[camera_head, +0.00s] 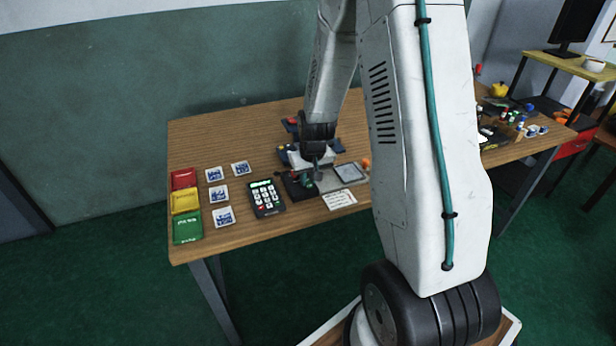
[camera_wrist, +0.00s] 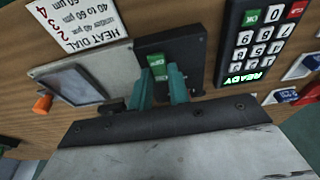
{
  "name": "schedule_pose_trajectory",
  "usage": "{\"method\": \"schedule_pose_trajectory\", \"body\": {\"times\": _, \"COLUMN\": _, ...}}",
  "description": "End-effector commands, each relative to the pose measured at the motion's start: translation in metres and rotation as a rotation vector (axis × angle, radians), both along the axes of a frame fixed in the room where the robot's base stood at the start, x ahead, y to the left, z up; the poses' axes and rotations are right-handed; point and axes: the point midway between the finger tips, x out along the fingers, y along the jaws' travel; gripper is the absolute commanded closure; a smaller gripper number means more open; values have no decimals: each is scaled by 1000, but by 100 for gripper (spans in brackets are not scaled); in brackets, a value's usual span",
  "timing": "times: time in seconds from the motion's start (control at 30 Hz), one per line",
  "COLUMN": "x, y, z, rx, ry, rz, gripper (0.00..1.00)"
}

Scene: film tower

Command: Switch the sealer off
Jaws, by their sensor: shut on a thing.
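The sealer shows in the wrist view as a grey plate (camera_wrist: 112,63) with a dark flat pad (camera_wrist: 75,84), joined to a black box (camera_wrist: 188,48). A small green switch (camera_wrist: 157,61) with pale lettering sits on the black box; the lettering is too small to read surely. My gripper (camera_wrist: 161,77) has its teal fingers close together at the switch, one on each side of its lower part, and is shut on it. In the head view my gripper (camera_head: 315,168) points down at the sealer's black box (camera_head: 297,186), partly hiding it.
A keypad (camera_head: 266,198) stands left of the sealer; its display reads READY in the wrist view (camera_wrist: 245,78). A heat dial card (camera_head: 340,199) lies in front. Red (camera_head: 183,179), yellow (camera_head: 185,201) and green (camera_head: 187,227) trays and several blue-white cards lie further left.

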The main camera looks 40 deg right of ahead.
Motion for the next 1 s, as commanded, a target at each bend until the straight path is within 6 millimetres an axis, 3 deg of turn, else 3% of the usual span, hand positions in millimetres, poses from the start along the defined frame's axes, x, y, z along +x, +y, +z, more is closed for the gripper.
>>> {"method": "schedule_pose_trajectory", "body": {"times": 0.47, "x": -2, "y": 1, "z": 0, "rx": -22, "ry": -66, "rz": -1, "gripper": 100}}
{"method": "schedule_pose_trajectory", "body": {"times": 0.5, "x": -2, "y": 1, "z": 0, "rx": -22, "ry": -65, "rz": 0, "gripper": 74}}
{"method": "schedule_pose_trajectory", "body": {"times": 0.57, "x": -2, "y": 0, "z": 0, "rx": -22, "ry": -65, "rz": -1, "gripper": 60}}
{"method": "schedule_pose_trajectory", "body": {"times": 0.87, "x": -2, "y": 0, "z": 2, "rx": -22, "ry": -65, "rz": -1, "gripper": 60}}
{"method": "schedule_pose_trajectory", "body": {"times": 1.0, "x": -5, "y": 1, "z": 14, "rx": -22, "ry": -67, "rz": -1, "gripper": 60}}
